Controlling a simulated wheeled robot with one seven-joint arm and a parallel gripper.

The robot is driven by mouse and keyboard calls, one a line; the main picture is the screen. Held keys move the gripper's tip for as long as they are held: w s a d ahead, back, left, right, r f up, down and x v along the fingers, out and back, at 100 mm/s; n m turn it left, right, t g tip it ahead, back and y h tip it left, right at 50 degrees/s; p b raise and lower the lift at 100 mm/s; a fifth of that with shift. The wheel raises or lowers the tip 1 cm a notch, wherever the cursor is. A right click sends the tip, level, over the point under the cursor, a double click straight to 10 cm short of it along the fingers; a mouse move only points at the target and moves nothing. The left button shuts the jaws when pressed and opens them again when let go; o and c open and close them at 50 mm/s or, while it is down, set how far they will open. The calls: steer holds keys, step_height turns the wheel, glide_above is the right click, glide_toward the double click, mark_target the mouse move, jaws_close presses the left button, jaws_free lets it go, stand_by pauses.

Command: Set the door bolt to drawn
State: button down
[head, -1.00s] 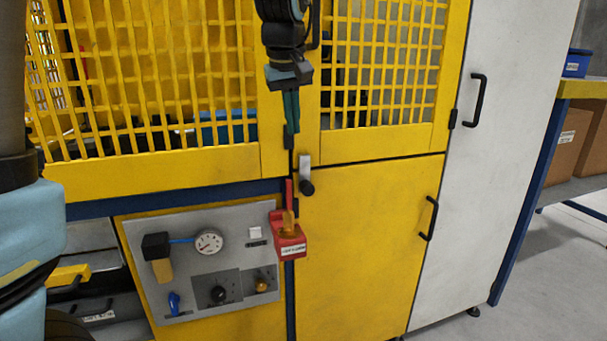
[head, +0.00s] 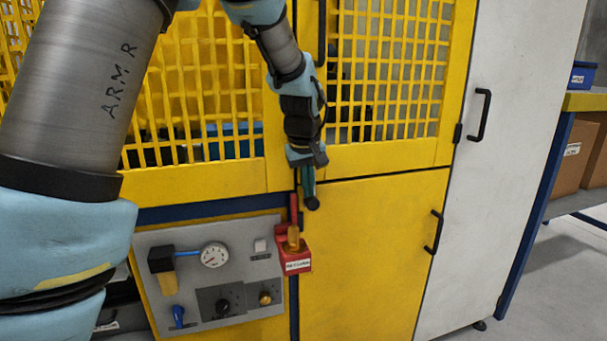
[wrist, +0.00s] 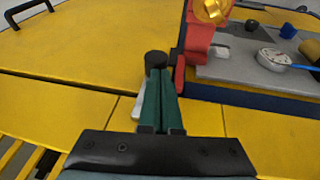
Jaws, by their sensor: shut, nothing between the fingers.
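What looks like the door bolt, a pale plate with a black knob (head: 312,203), sits at the top left corner of the lower yellow door (head: 380,250). My gripper (head: 308,190) points down at it and covers most of the plate in the head view. In the wrist view the black knob (wrist: 156,60) stands just beyond the tips of my shut green fingers (wrist: 160,78). A strip of the pale plate (wrist: 138,106) shows beside them. The fingers hold nothing. I cannot tell whether they touch the knob.
A red labelled block (head: 295,258) with an amber part is just below left of the knob. A grey panel (head: 205,255) with a gauge (head: 214,255) lies further left. Yellow mesh guards (head: 390,75) are above. A black door handle (head: 434,232) is to the right.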

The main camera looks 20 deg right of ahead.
mark_target(307, 206)
steer(key=shift+d+f, duration=0.1)
steer(key=shift+f, duration=0.15)
step_height(307, 206, down, 5)
steer(key=b, duration=0.2)
steer(key=shift+b, duration=0.3)
steer(key=shift+s, duration=0.1)
steer(key=shift+a+r+p, duration=0.2)
steer(key=shift+r+p, duration=0.15)
steer(key=shift+p, duration=0.15)
steer(key=r+p, duration=0.1)
steer(key=a+r+p, duration=0.1)
steer(key=r, duration=0.2)
steer(key=shift+a+r+p, duration=0.15)
steer(key=shift+a+p, duration=0.1)
steer(key=shift+p, duration=0.15)
steer(key=b+v, duration=0.1)
steer(key=v, duration=0.8)
